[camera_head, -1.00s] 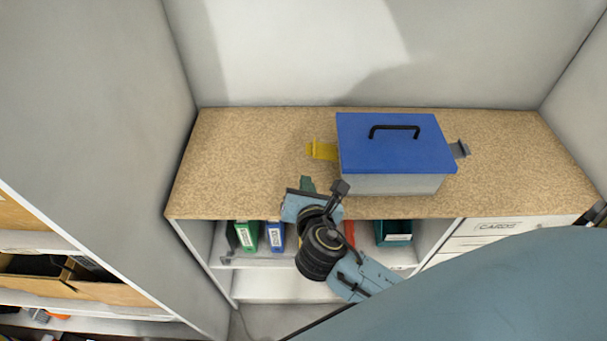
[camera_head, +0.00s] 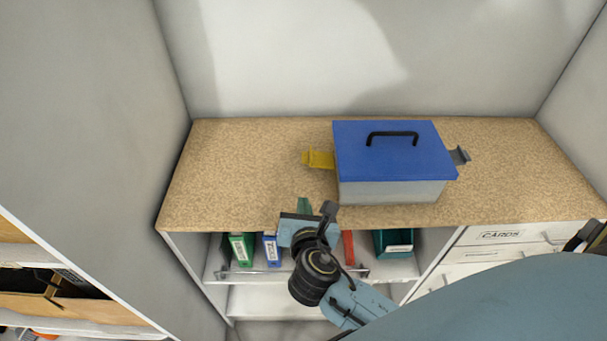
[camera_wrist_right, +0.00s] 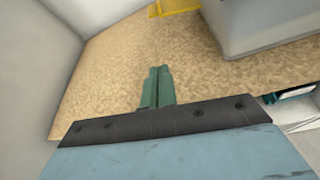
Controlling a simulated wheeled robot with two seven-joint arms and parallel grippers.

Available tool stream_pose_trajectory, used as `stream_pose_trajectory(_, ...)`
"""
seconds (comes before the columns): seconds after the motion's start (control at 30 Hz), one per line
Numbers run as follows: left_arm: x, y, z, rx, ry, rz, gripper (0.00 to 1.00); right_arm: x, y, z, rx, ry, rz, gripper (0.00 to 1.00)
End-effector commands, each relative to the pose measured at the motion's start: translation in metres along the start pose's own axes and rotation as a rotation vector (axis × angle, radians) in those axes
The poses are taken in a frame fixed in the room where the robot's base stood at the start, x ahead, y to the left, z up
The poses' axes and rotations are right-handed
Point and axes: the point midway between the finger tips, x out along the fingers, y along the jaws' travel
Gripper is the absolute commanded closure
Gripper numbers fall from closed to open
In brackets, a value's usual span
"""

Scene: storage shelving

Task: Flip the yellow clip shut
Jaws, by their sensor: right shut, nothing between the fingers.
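The yellow clip (camera_head: 318,159) sticks out to the left from the side of the grey box (camera_head: 390,191) with a blue lid (camera_head: 392,150). It looks folded outward, away from the lid. In the right wrist view the clip (camera_wrist_right: 176,7) shows at the top edge, partly cut off. My right gripper (camera_head: 304,205) is at the front edge of the worktop, below and in front of the clip and apart from it. Its green fingers (camera_wrist_right: 157,87) are together with nothing between them. My left gripper is not in view.
A grey clip (camera_head: 459,155) sticks out on the box's right side. The lid has a black handle (camera_head: 392,137). Folders (camera_head: 242,249) and a teal bin (camera_head: 394,243) stand on the shelf below. The worktop (camera_head: 235,170) left of the clip is clear.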

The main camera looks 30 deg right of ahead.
Motion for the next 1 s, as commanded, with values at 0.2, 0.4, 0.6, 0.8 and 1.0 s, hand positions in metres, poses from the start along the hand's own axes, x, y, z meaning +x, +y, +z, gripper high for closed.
stream_pose_trajectory(0.2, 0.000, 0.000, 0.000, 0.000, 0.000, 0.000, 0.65, 0.008, 0.000, 0.001, 0.001, -0.001, 0.000, 1.00)
stream_pose_trajectory(0.4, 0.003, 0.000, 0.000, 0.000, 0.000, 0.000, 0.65, 0.041, 0.000, 0.001, 0.000, -0.002, -0.001, 1.00)
stream_pose_trajectory(0.6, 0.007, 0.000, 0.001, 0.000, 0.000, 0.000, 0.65, 0.085, 0.000, 0.000, 0.000, -0.002, -0.001, 1.00)
stream_pose_trajectory(0.8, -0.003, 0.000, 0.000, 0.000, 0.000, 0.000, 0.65, 0.093, 0.001, 0.021, 0.003, -0.001, 0.002, 1.00)
stream_pose_trajectory(1.0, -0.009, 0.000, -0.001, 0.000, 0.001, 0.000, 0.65, 0.087, 0.000, 0.036, 0.002, 0.001, 0.001, 1.00)
